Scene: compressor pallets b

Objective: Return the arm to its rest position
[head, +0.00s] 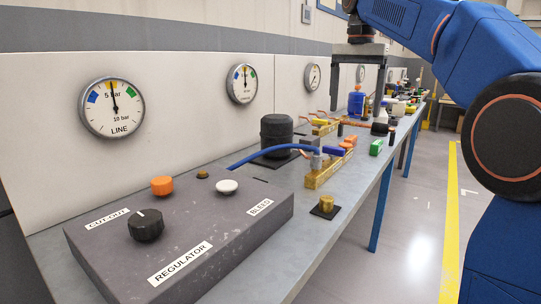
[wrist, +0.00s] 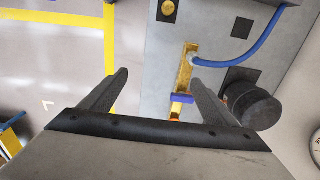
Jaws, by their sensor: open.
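My blue arm (head: 455,45) reaches from the right side over the bench in the head view. My gripper shows in the wrist view (wrist: 160,88), its two dark fingers spread apart with nothing between them. It is above the bench, with the floor under the left finger and the bench under the right one.
The bench (head: 300,255) holds a grey regulator box (head: 190,225), a brass manifold (head: 325,172) with a blue hose, a black cylinder (head: 277,132) and several small items farther back. Gauges (head: 112,107) hang on the wall. The floor at right is clear, with a yellow line (head: 450,215).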

